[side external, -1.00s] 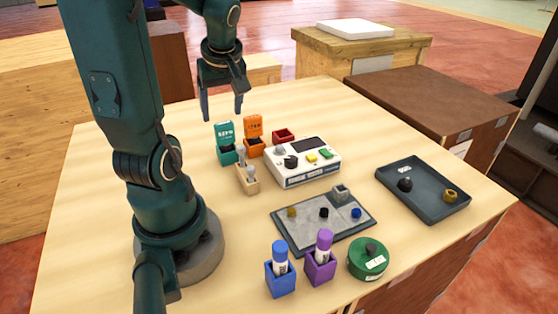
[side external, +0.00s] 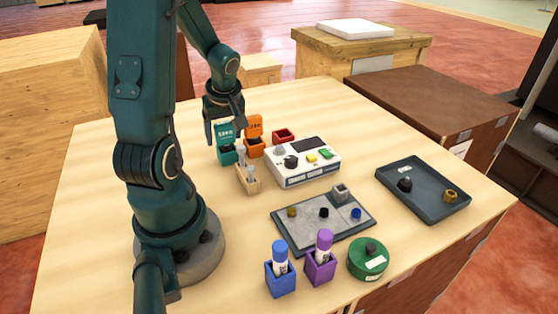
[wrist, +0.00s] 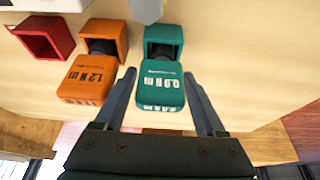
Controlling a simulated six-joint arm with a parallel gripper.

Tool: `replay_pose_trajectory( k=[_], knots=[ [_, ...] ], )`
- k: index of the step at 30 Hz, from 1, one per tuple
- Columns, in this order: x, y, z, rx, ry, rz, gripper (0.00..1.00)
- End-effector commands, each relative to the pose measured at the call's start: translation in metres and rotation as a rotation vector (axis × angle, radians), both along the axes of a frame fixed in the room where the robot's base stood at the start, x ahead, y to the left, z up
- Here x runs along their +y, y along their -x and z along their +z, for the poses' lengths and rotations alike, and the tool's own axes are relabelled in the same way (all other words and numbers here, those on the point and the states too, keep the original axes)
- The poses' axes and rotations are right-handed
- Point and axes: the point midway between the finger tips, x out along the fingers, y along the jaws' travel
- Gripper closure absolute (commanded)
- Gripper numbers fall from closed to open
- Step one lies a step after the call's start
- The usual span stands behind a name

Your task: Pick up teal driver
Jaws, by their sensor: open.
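The teal driver (side external: 225,134), with a white label, stands in its teal holder (side external: 229,156) at the back left of the worktop. In the wrist view, the teal driver (wrist: 158,84) reads 0.9 N m, and its holder (wrist: 164,34) shows above it. My gripper (side external: 226,126) is open and low at the driver. In the wrist view, the fingers of my gripper (wrist: 160,74) lie either side of the driver's head, with a gap showing on both sides. In the side view, a finger partly hides the driver.
The orange driver (wrist: 94,78), marked 1.2 N m, stands close beside the left finger in the wrist view. A red open box (wrist: 44,38) is beyond it. A wooden rack (side external: 248,182) and a white device (side external: 303,166) stand nearby.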

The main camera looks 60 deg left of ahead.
Motion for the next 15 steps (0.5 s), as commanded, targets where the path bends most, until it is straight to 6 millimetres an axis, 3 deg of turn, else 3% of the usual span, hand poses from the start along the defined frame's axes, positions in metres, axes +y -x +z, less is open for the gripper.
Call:
replay_pose_trajectory(
  k=[5, 9, 11, 15],
  knots=[
    [0.0001, -0.0001, 0.0002, 0.000, -0.001, 0.000, 0.28],
    [0.0001, -0.0001, 0.0003, 0.000, -0.001, 0.000, 0.81],
    [0.0001, -0.0001, 0.0003, 0.000, -0.001, 0.000, 1.00],
    [0.0002, -0.0002, 0.0005, -0.001, -0.001, 0.000, 1.00]
  ],
)
